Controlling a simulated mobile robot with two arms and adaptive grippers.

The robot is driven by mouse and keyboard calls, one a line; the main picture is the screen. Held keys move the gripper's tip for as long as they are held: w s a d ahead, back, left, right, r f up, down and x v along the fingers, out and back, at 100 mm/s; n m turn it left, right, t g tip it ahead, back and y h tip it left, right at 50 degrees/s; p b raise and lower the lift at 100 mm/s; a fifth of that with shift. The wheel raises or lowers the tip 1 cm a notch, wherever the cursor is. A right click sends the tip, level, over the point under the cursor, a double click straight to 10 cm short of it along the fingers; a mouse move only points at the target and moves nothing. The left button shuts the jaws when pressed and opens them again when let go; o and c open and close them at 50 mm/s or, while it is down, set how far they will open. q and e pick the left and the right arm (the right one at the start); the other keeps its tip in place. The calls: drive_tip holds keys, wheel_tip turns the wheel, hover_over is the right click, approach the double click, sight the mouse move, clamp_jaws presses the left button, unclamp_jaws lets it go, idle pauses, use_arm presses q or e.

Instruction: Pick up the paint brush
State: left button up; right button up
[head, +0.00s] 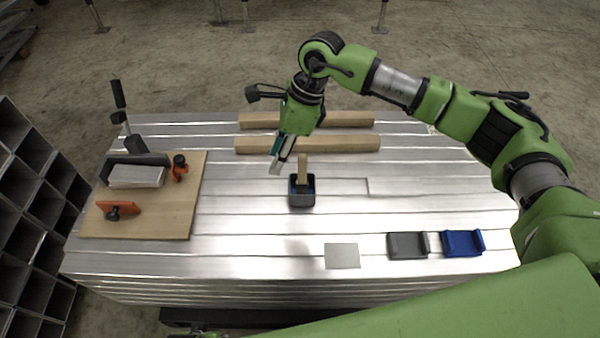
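The paint brush (302,167) appears to be the light wooden handle standing upright in a small dark blue and black holder (302,199) near the middle of the metal table. Its lower end is hidden inside the holder. My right gripper (281,158) hangs just left of and above the handle, fingers pointing down. It looks apart from the handle, and the gap between its fingers is not clear. My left gripper is not in view.
Two wooden beams (308,145) lie behind the brush. A wooden board (184,210) with clamps and a grey block is at the left. A grey tray (408,246), a blue tray (463,243) and a pale square plate (342,256) lie at the front right. A dark shelf rack (30,215) stands left.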

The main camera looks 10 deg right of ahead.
drive_tip(key=w+d+h, duration=0.3)
drive_tip(key=d, duration=0.4)
hover_over(299, 182)
drive_tip(key=w+d, duration=0.1)
drive_tip(key=f, duration=0.6)
drive_tip(key=shift+w+d+f+b, duration=0.1)
drive_tip(key=shift+w+f+b, duration=0.1)
drive_tip(key=shift+f+b, duration=0.15)
drive_tip(key=shift+f, duration=0.55)
drive_tip(key=f, duration=0.5)
drive_tip(key=shift+s+a, duration=0.35)
drive_tip(key=shift+a, duration=0.05)
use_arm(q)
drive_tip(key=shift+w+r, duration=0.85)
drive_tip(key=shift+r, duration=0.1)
use_arm(e)
clamp_jaws()
